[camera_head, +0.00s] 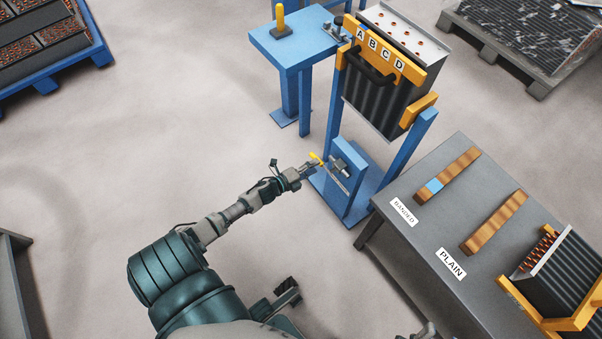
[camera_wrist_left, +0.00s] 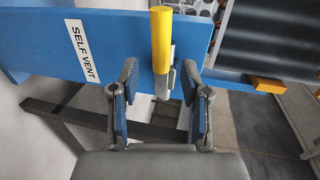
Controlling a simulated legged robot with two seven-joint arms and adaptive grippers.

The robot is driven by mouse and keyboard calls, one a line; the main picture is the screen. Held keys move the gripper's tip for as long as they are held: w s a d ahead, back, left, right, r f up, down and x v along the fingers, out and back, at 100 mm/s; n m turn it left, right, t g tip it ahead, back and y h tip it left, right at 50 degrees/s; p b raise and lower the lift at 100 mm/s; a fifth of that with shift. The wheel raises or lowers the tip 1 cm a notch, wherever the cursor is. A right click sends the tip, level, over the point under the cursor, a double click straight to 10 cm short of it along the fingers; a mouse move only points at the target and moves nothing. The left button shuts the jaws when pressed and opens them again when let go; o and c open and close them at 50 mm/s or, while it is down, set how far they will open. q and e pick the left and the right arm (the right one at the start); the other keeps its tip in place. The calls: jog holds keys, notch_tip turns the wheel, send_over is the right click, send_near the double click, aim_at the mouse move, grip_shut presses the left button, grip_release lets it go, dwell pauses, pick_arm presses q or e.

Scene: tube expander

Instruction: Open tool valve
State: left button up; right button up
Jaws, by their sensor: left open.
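The valve has a yellow lever (camera_head: 316,158) on a blue upright plate (camera_head: 349,170) at the foot of the blue stand. In the left wrist view the yellow lever (camera_wrist_left: 161,45) stands upright, with a grey metal part at its lower end. My left gripper (camera_head: 309,167) is at the lever. In the left wrist view its fingers (camera_wrist_left: 160,85) are open on either side of the lever's lower end, with gaps visible. A grey part at the bottom edge of the head view may be my right gripper (camera_head: 418,332); its jaws cannot be made out.
A "SELF VENT" label (camera_wrist_left: 83,53) is on the blue plate. The stand holds a finned coil block (camera_head: 380,95) lettered A to D. A blue side table (camera_head: 300,48) carries a yellow-handled tool (camera_head: 281,20). A grey table (camera_head: 440,195) stands right.

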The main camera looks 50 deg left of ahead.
pick_arm(q)
jog(key=v, duration=0.7)
jog(key=shift+s, duration=0.35)
jog(key=shift+d+r, duration=0.1)
jog(key=shift+d, duration=0.05)
